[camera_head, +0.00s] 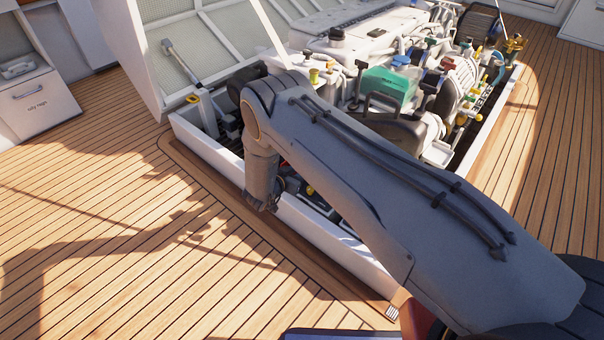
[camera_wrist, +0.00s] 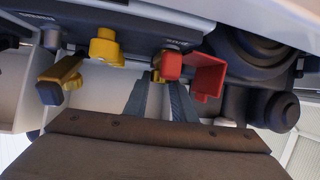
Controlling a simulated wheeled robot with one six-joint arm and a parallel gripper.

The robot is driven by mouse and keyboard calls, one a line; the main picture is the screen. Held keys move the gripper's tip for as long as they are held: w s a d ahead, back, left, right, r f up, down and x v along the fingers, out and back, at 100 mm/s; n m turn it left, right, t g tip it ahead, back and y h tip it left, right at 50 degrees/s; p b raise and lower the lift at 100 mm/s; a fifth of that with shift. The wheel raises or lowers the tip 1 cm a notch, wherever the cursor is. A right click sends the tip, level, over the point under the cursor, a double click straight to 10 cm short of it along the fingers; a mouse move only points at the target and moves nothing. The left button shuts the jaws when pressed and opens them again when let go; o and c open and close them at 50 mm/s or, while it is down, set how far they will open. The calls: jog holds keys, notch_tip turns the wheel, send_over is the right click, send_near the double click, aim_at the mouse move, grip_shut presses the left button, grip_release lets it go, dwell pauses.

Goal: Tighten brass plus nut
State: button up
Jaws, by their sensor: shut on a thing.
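In the wrist view my gripper (camera_wrist: 157,84) points up the picture at the front of a dark box. Its two grey fingers close around a small brass-yellow piece (camera_wrist: 156,75), which I take for the brass plus nut. The fingers hide most of it. It sits beside a red block (camera_wrist: 171,66) and a raised red flap (camera_wrist: 207,76). In the head view my arm reaches down over the near edge of the hatch, and it hides the gripper and the nut.
The dark box (camera_wrist: 135,50) also carries a yellow knob (camera_wrist: 104,46) and a yellow lever with a dark end (camera_wrist: 62,80). Black round parts (camera_wrist: 258,48) crowd its right. The white hatch rim (camera_head: 209,146) and engine with a teal box (camera_head: 390,88) surround my arm. Wooden deck (camera_head: 100,220) is clear at left.

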jog(key=m+g+h+b, duration=0.1)
jog(key=b, duration=0.1)
jog(key=m+g+h+b, duration=0.1)
jog(key=m+h+b, duration=0.1)
jog(key=b, duration=0.1)
jog(key=m+g+h+b, duration=0.1)
jog(key=b, duration=0.1)
jog(key=shift+w+a+f+m+g+b, duration=0.25)
jog(key=shift+w+a+m+g+b, duration=0.15)
jog(key=m+g+h+b, duration=0.1)
jog(key=m+g+b, duration=0.1)
jog(key=b, duration=0.2)
jog(key=shift+w+r+h, duration=0.1)
jog(key=shift+h, duration=0.3)
jog(key=shift+r+m+g+b, duration=0.15)
jog(key=shift+m+g+b, duration=0.35)
jog(key=shift+m+b, duration=0.15)
jog(key=o, duration=1.1)
jog(key=shift+c, duration=0.2)
jog(key=shift+r+n+p, duration=0.1)
jog(key=shift+n+p, duration=0.15)
jog(key=shift+p, duration=0.1)
